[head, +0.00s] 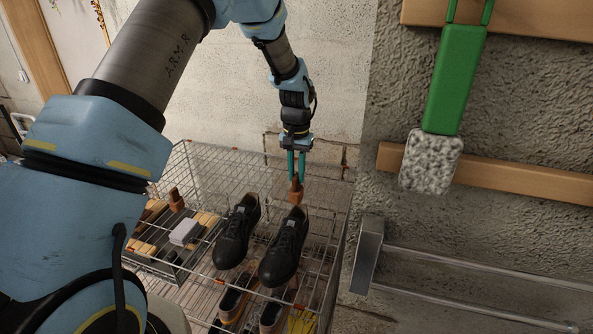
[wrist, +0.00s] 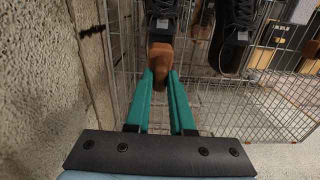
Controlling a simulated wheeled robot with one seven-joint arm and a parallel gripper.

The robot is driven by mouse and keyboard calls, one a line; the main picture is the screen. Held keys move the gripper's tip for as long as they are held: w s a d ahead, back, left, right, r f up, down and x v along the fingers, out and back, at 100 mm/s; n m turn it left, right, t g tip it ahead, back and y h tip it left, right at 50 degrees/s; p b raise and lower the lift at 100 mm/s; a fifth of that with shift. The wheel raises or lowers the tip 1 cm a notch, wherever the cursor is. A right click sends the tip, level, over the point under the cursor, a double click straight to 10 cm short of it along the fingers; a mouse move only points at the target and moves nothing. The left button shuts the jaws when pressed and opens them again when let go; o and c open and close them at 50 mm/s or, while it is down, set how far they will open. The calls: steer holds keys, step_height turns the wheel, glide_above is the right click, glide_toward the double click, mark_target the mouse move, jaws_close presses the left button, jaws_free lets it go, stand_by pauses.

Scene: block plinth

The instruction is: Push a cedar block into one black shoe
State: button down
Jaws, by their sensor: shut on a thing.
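My gripper (head: 296,177) points down with its teal fingers shut on a reddish-brown cedar block (head: 295,194). The block also shows between the fingertips in the wrist view (wrist: 160,58). It is at the heel end of the right-hand black shoe (head: 284,248), whose laces show just beyond it in the wrist view (wrist: 160,20). How far the block reaches into the shoe opening is hidden. The other black shoe (head: 237,233) stands beside it on the left; in the wrist view it is on the right (wrist: 234,40). A second brown block (head: 175,198) stands at the left.
The shoes stand on a wire rack (head: 200,158). A tray with wooden pieces and a pale box (head: 184,232) is at the left. More shoes (head: 232,302) are on a lower level.

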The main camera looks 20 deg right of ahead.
mark_target(297, 192)
steer(key=shift+f+b, duration=1.85)
steer(key=shift+f, duration=1.45)
steer(key=shift+f+b, duration=1.6)
steer(key=shift+f, duration=1.15)
steer(key=shift+c, duration=1.1)
jaws_free()
steer(key=shift+r, duration=0.1)
steer(key=shift+r+p, duration=1.7)
steer(key=shift+r, duration=0.8)
